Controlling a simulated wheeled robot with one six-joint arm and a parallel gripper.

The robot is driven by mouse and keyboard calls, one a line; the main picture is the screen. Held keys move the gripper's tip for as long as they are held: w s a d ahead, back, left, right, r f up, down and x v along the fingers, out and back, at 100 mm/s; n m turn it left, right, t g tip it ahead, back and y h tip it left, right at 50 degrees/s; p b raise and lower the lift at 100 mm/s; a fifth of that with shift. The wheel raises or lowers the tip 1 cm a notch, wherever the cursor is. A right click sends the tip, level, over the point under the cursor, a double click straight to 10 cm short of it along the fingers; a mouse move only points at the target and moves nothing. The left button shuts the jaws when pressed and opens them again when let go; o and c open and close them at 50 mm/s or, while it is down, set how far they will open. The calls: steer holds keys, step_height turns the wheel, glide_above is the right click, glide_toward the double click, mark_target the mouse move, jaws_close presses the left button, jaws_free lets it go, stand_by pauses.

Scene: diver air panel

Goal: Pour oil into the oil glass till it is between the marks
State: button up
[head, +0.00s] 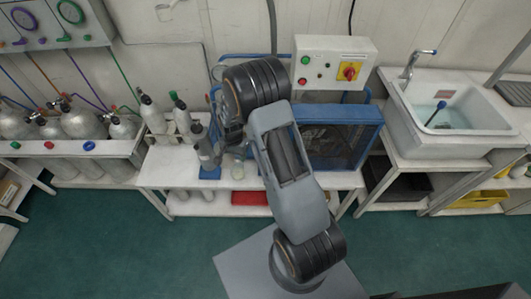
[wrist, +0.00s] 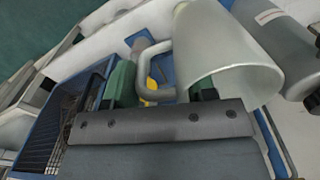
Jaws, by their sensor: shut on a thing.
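My gripper (wrist: 163,98) is shut on the handle of a pale grey jug (wrist: 222,62) in the wrist view. The jug's body is just right of the handle, and its contents are hidden. A small patch of yellow (wrist: 151,86) shows behind the handle; I cannot tell whether it is oil. In the head view my gripper (head: 230,137) is over the white bench, partly hidden by my arm. A pale clear vessel (head: 238,170) shows just below it; I cannot tell whether it is the jug. I cannot make out the oil glass or its marks.
A grey cylinder (head: 206,151) is close left of my gripper, near a blue base (head: 210,172). A blue-framed machine (head: 345,140) is to the right under a control box (head: 334,64). A sink (head: 455,105) is at far right, gas cylinders (head: 80,122) at left.

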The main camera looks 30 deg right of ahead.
steer(key=w+d+r+m+p, duration=0.2)
steer(key=w+r+m+p, duration=0.2)
steer(key=m, duration=0.5)
steer(key=w+d+r+m+p, duration=0.2)
steer(key=w+r+m+p, duration=0.2)
steer(key=r+m, duration=0.5)
steer(key=shift+r+p, duration=0.15)
steer(key=shift+p, duration=0.7)
steer(key=shift+s+d, duration=0.1)
steer(key=s+d+f+t+y+b, duration=0.2)
steer(key=f+t+y+b, duration=0.1)
steer(key=f+b, duration=0.3)
steer(key=s+d+f+t+y+b, duration=0.2)
steer(key=f+t+b, duration=0.1)
steer(key=f+b, duration=0.3)
steer(key=shift+f+y+b, duration=0.4)
steer(key=shift+b, duration=0.15)
steer(key=shift+s+d+f+t+b, duration=0.15)
steer(key=shift+t+b, duration=0.25)
steer(key=shift+b, duration=0.25)
